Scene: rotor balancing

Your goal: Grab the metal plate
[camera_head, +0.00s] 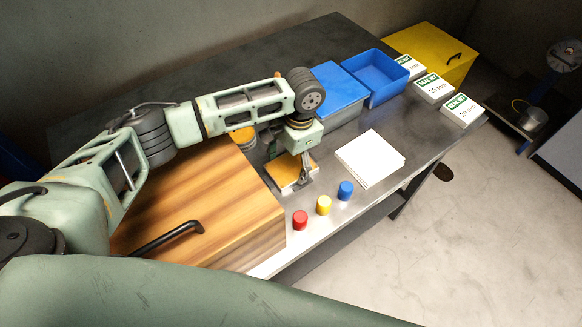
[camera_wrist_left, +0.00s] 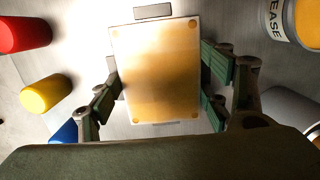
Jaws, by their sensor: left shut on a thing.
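The metal plate is a flat rectangle with an orange-tan face and pale edges. In the left wrist view the plate (camera_wrist_left: 157,85) fills the space between the two green-padded fingers of the left gripper (camera_wrist_left: 162,88). The fingers are shut on its two long sides. A small grey block shows past its top edge. I cannot tell whether the plate is lifted. My right gripper is not in view.
Red (camera_head: 300,219), yellow (camera_head: 323,205) and blue (camera_head: 345,190) cylinders stand along the front edge. A white pad (camera_head: 370,158) lies right of the gripper. Blue bins (camera_head: 374,80) stand behind. A wooden box (camera_head: 200,205) with a black handle stands left.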

